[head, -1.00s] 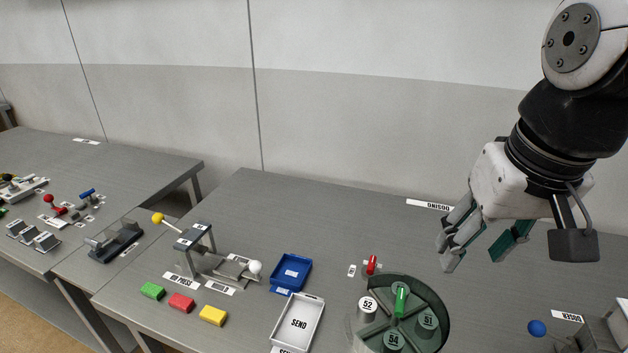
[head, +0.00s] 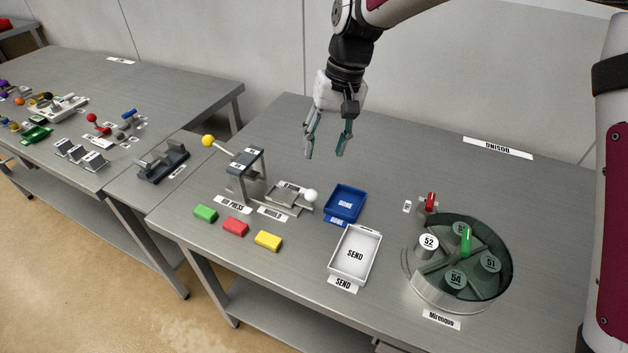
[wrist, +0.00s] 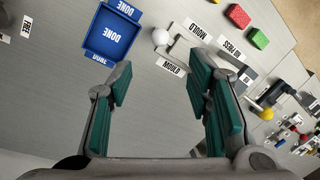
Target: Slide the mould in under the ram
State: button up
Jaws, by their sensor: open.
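The mould (head: 287,198) is a grey metal slide with a white ball knob (head: 310,195), on the table just right of the press. The ram press (head: 246,170) is a dark-topped frame with a yellow ball lever (head: 208,141) angled up to the left. The mould sits beside the press frame, not visibly beneath its top. My gripper (head: 327,155) is open and empty, in the air above and behind the mould. In the wrist view the white knob (wrist: 161,37) shows beyond the open fingers, near the "MOULD" labels; the press is partly hidden by the right finger.
Green (head: 205,213), red (head: 235,227) and yellow (head: 268,240) blocks lie in front of the press. A blue DONE tray (head: 345,203) and a white SEND tray (head: 355,255) stand right of the mould. A round carousel (head: 455,300) is farther right. Table behind the mould is clear.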

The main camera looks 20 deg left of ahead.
aim_at(312, 191)
jog(key=f, duration=0.4)
jog(key=a+f, duration=0.1)
jog(key=f, duration=0.4)
jog(key=s+a+f, duration=0.1)
jog(key=f, duration=0.3)
jog(key=shift+a+f, duration=0.2)
jog(key=shift+f, duration=0.05)
jog(key=shift+a, duration=0.1)
grip_shut()
